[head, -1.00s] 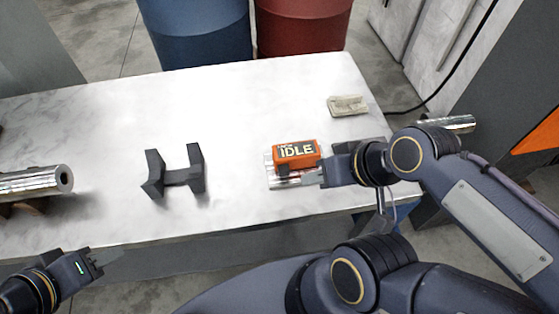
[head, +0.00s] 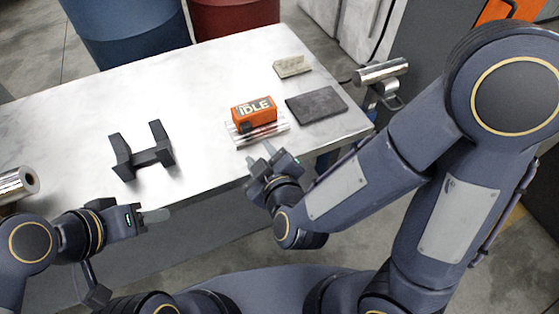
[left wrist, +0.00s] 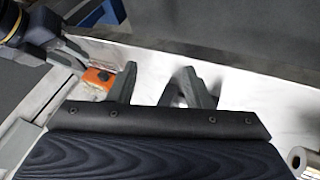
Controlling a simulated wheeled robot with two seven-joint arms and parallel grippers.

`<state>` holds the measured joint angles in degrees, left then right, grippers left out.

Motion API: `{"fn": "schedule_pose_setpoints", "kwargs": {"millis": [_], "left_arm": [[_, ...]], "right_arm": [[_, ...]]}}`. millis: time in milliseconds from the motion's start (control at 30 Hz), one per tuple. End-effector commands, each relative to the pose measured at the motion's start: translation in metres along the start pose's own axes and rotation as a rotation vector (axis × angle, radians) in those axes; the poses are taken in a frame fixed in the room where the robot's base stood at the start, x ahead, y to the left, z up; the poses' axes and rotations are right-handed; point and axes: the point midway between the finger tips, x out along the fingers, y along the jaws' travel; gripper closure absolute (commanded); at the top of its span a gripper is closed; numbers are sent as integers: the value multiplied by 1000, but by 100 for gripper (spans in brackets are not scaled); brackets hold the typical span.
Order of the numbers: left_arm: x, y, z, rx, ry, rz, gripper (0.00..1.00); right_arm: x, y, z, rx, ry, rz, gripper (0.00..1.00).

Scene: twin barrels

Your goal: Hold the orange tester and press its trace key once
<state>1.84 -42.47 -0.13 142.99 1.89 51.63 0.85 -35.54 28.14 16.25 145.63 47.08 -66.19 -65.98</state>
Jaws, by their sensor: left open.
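The orange tester (head: 254,111) sits on a clear and silver stand (head: 270,133) on the table, its display reading IDLE. A small dark part is at its lower left front; I cannot tell whether this is the trace key. In the left wrist view the tester (left wrist: 97,79) shows at the upper left, partly cut off by a finger. My right gripper (head: 260,153) is just in front of the stand, fingers apart, empty, and seemingly not touching the tester. My left gripper (head: 155,215) is open and empty at the table's front edge, left of the tester.
A dark cradle (head: 146,158) stands left of the tester. A dark pad (head: 317,104) and a pale block (head: 292,66) lie to its right. Metal cylinders are at the far left (head: 14,184) and right (head: 381,72). Blue (head: 125,22) and red (head: 233,15) barrels stand behind the table.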

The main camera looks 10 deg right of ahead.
Motion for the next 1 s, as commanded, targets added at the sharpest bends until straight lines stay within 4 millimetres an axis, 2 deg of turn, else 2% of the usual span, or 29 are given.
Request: {"fn": "schedule_pose_setpoints", "kwargs": {"millis": [33, 200, 467, 667, 800, 1000], "left_arm": [[0, 1, -2, -11, -4, 6, 48], [4, 16, -20, -158, -56, 74, 29], [32, 61, -84, -662, -242, 235, 29], [75, 93, -136, -1084, -414, 299, 29], [115, 112, -167, -1372, -536, 310, 29], [166, 129, -195, -1691, -666, 296, 29]], "right_arm": [[0, -1, 1, -13, -1, 7, 64], [0, 0, 1, -18, 0, 12, 64], [0, 0, 1, -16, 1, 12, 64], [0, 0, 1, -15, 1, 12, 64], [0, 0, 0, -15, 1, 12, 64], [0, 0, 0, -14, 1, 11, 64]]}}
